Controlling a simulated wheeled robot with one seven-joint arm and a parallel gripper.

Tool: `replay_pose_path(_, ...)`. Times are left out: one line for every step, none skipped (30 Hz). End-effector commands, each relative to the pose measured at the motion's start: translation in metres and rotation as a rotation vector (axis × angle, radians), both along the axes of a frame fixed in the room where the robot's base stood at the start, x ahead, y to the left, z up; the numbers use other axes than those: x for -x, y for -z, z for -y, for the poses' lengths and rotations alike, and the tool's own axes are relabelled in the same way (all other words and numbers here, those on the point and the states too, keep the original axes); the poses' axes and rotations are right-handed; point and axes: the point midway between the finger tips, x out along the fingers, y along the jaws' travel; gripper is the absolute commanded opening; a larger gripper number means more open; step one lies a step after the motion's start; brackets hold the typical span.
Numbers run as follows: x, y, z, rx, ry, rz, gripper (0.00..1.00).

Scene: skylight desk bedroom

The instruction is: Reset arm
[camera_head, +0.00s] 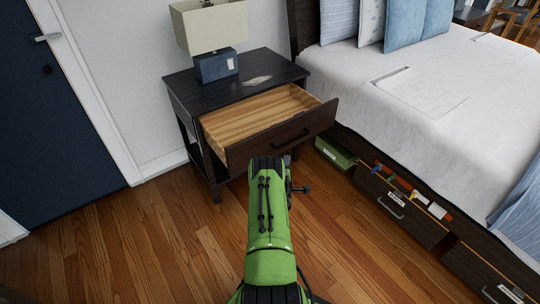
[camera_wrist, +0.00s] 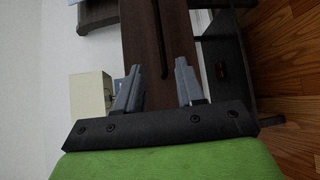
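My arm is green and black and reaches forward in the head view. My gripper (camera_wrist: 158,88) shows in the wrist view with its two grey fingers apart and nothing between them. In the head view the fingers are hidden behind the arm's end. A dark nightstand (camera_head: 187,88) stands ahead with its drawer (camera_head: 282,137) pulled out and its visible inside empty. The drawer front also shows in the wrist view (camera_wrist: 142,32), beyond the fingers. I cannot tell whether the fingers touch it.
A lamp (camera_head: 216,27) stands on the nightstand. A bed (camera_head: 430,95) is at the right, with a green box (camera_head: 336,153) and a drawer (camera_head: 400,205) at its side. A dark blue door (camera_head: 60,110) is at the left. Wooden floor (camera_head: 150,250) is clear at the front left.

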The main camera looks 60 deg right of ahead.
Motion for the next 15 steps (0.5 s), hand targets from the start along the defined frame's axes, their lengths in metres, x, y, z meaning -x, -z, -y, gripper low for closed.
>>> replay_pose_path(0.0,0.0,0.0,0.0,0.0,0.0,0.38)
replay_pose_path(0.0,0.0,0.0,0.0,0.0,0.0,0.38)
replay_pose_path(0.0,0.0,0.0,0.0,0.0,0.0,0.38)
replay_pose_path(0.0,0.0,0.0,0.0,0.0,0.0,0.38)
replay_pose_path(0.0,0.0,0.0,0.0,0.0,0.0,0.38)
replay_pose_path(0.0,0.0,0.0,0.0,0.0,0.0,0.38)
replay_pose_path(0.0,0.0,0.0,0.0,0.0,0.0,0.38)
replay_pose_path(0.0,0.0,0.0,0.0,0.0,0.0,0.38)
replay_pose_path(0.0,0.0,0.0,0.0,0.0,0.0,0.38)
replay_pose_path(-0.001,-0.001,0.0,-0.001,-0.001,0.002,0.38)
replay_pose_path(-0.004,-0.004,0.001,-0.003,0.0,0.008,0.38)
replay_pose_path(-0.011,-0.013,0.002,-0.01,-0.001,0.023,0.38)
replay_pose_path(-0.019,-0.023,0.003,-0.022,0.001,0.043,0.38)
replay_pose_path(-0.029,-0.035,0.003,-0.039,0.003,0.067,0.38)
replay_pose_path(-0.046,-0.056,0.002,-0.07,0.005,0.108,0.38)
